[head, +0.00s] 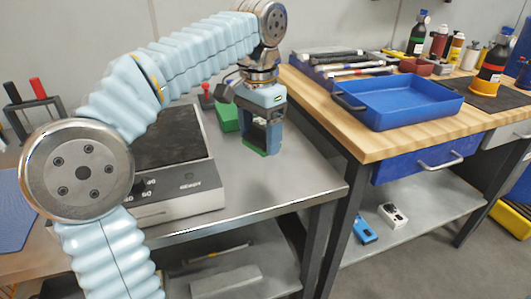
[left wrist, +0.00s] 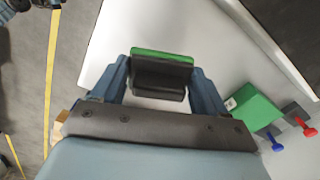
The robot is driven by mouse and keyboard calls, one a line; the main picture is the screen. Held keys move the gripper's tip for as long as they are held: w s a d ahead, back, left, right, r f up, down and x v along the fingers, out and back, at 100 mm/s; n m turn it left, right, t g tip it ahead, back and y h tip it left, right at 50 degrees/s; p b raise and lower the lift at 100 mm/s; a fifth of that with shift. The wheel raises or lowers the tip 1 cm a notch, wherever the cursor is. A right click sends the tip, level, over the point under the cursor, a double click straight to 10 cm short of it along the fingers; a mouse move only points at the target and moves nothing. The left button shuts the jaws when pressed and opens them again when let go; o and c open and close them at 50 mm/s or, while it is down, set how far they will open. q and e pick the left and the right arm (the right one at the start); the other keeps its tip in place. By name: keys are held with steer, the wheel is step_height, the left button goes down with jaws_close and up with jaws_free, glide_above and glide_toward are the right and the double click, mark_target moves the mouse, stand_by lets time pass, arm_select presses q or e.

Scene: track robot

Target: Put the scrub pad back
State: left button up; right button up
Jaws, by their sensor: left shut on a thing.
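The scrub pad (left wrist: 162,72), dark with a green face, is held between the two blue fingers of my left gripper (left wrist: 162,85) in the left wrist view. In the head view my left gripper (head: 262,146) points down above the right part of the grey metal table (head: 290,180). The pad's green edge (head: 254,152) shows low between the fingers. Whether it touches the tabletop, I cannot tell. A green block (head: 228,117) stands just behind and left of the gripper; it also shows in the left wrist view (left wrist: 252,108). My right gripper is not in view.
A flat device with a dark top (head: 170,190) stands left of the gripper. Red (head: 206,92) and blue (left wrist: 275,143) handles stand near the green block. A wooden bench with a blue tray (head: 395,108) and bottles is at right. The table's front right is clear.

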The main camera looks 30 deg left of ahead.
mark_target(262, 165)
arm_select(q)
steer(key=w+f, duration=0.1)
steer(key=w+a+f, duration=0.1)
steer(key=f, duration=0.1)
steer(key=shift+w+f, duration=0.3)
steer(key=shift+w, duration=0.05)
steer(key=shift+w+a+f+b, duration=0.15)
steer(key=shift+f+b, duration=0.1)
steer(key=shift+f, duration=0.65)
steer(key=shift+w+d+f+b, duration=0.1)
steer(key=shift+f+b, duration=0.1)
steer(key=shift+f, duration=0.65)
steer(key=shift+f, duration=0.15)
steer(key=o, duration=1)
step_height(262, 165, up, 12)
steer(key=p, duration=0.3)
